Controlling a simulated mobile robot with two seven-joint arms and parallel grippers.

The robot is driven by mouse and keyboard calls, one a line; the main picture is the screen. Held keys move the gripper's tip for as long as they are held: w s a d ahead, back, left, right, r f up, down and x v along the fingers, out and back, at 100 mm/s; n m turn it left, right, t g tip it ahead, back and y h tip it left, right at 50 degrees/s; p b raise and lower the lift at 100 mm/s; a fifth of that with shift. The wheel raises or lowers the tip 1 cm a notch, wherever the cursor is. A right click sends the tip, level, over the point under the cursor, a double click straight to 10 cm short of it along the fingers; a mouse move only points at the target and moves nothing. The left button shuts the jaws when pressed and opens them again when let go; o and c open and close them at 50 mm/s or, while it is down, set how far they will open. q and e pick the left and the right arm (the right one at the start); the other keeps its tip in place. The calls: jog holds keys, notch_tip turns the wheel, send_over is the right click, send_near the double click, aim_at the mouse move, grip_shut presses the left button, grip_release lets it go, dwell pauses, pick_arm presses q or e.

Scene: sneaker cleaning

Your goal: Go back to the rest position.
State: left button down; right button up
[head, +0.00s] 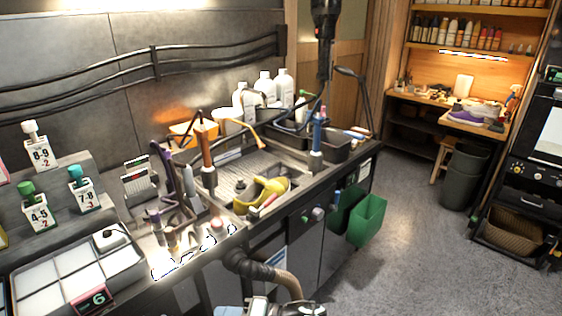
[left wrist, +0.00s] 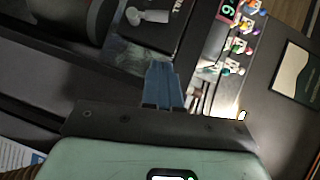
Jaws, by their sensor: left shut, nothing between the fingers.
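My left gripper (head: 268,307) shows only in part at the bottom edge of the head view, low in front of the counter. In the left wrist view its blue fingers (left wrist: 162,75) are together with nothing between them. The long counter (head: 215,245) with the sink stands beyond it. My right gripper is in neither view.
A dark and tan hose (head: 270,272) curves down close to my left gripper. Green bins (head: 367,218) hang on the counter front. A yellow item (head: 270,190) lies at the sink. Numbered bottles (head: 40,212) stand at left. The grey floor (head: 400,270) at right is clear.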

pick_arm(q)
jog(key=s+a+f+m+g+h+p, duration=0.1)
jog(key=s+a+f+g+h, duration=0.15)
jog(key=s+f, duration=0.4)
jog(key=s+a+f+m+g+h+p, duration=0.1)
jog(key=s+a+f+h+p, duration=0.15)
jog(key=f, duration=0.65)
jog(key=s+a+f+m+g+h+p, duration=0.1)
jog(key=s+f+g+h, duration=0.1)
jog(key=s+f+h, duration=0.45)
jog(key=s+d+f+n+g+h+p, duration=0.2)
jog(key=s+d+f+h, duration=0.15)
jog(key=s+f, duration=0.4)
jog(key=s+d+r+n+t+h+p, duration=0.3)
jog(key=s+d+r+n+t+h, duration=0.1)
jog(key=s+d, duration=0.2)
jog(key=shift+r+n+h+p, duration=0.2)
jog(key=shift+n+h+p, duration=0.1)
jog(key=shift+n+p, duration=0.1)
